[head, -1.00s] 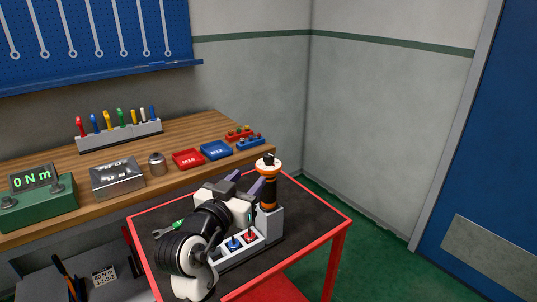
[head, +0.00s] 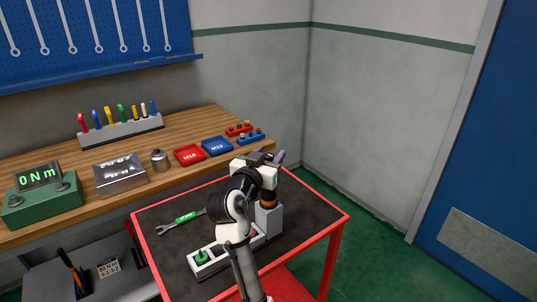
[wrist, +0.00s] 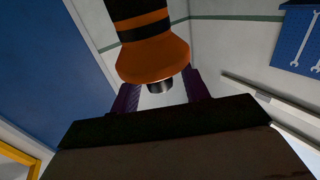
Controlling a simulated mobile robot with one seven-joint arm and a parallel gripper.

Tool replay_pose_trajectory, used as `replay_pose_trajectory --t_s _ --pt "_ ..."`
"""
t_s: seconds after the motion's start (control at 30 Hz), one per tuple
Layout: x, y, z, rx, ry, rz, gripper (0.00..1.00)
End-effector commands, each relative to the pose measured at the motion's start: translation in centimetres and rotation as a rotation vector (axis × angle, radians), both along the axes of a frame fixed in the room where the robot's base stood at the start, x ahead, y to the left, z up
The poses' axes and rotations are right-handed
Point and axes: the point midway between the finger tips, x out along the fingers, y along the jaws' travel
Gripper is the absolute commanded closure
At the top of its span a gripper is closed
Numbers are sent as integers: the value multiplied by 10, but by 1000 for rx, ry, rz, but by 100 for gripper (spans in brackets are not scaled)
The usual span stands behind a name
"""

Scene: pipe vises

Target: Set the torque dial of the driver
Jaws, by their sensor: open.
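The driver (head: 268,200) is orange and black and stands upright in a grey holder (head: 268,222) on the red-framed cart. In the head view my gripper hides its upper part, with the white collar. My gripper (head: 272,158) is at the height of the driver's top, its purple fingers pointing away from the camera. In the wrist view the fingers (wrist: 162,92) are apart, with nothing clearly between them but the dark round tip seen past the driver's orange flared end (wrist: 155,58). I cannot tell whether either finger touches the driver.
A wrench with a green grip (head: 186,217) lies on the cart's dark mat. A pale rack with a green-topped piece (head: 203,257) is in front. On the bench behind are a green meter reading 0 Nm (head: 40,198), a metal box (head: 120,175), and red and blue trays (head: 217,147).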

Motion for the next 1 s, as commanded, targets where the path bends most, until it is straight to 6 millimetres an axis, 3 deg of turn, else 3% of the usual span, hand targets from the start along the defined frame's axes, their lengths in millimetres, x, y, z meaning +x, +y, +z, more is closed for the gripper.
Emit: replay_pose_trajectory --t_s 0.07,0.4,1.0 --pt "0 0 0 0 0 0 54" --pt "0 0 0 0 0 0 97" --pt "0 0 1 1 -2 16 98"
